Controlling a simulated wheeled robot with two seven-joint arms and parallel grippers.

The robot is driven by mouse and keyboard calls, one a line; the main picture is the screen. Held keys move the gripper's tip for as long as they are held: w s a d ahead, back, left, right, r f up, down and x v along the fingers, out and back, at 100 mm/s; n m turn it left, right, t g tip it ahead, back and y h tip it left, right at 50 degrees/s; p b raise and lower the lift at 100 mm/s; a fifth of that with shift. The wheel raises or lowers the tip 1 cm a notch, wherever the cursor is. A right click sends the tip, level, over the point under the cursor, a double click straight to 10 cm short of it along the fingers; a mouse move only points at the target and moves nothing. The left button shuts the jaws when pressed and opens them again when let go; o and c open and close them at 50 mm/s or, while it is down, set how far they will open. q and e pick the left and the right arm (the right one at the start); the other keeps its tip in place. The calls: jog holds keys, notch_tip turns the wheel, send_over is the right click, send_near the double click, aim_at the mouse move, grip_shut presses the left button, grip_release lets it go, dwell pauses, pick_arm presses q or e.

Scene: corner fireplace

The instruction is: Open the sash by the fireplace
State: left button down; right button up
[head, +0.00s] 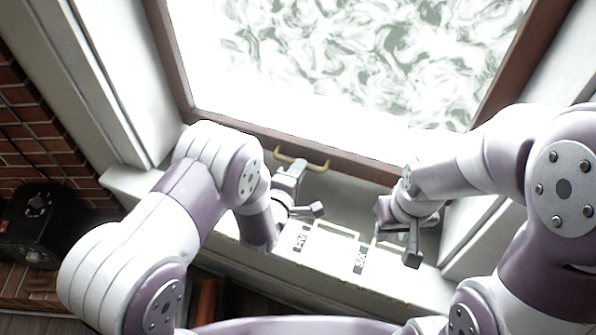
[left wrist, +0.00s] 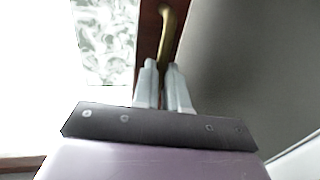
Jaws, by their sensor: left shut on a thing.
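The sash is a brown wooden frame around bright patterned glass (head: 370,60). Its lower rail (head: 345,165) carries a brass bar handle (head: 318,166). My left gripper (head: 291,166) is at the left part of this handle. In the left wrist view, the brass handle (left wrist: 168,35) runs down between the two fingers of my left gripper (left wrist: 163,72), which is shut on it. My right gripper (head: 398,230) hangs over the right part of the sill, apart from the handle. Its finger gap is not clear.
White jambs flank the sash. At the left are a brick wall (head: 30,120) and a black box-like object (head: 38,225). The right jamb is close to my right arm.

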pick_arm(q)
notch_tip(320, 180, up, 24)
jog(key=p, duration=1.4)
jog(key=shift+r, duration=0.2)
jog(key=c, duration=1.2)
grip_release()
jog(key=shift+o, duration=0.2)
jog(key=shift+f, duration=0.15)
jog(key=b+v, duration=0.1)
jog(key=v, duration=1.1)
jog(key=shift+s, duration=0.35)
jog(key=shift+a+f, duration=0.1)
jog(key=shift+f, duration=0.05)
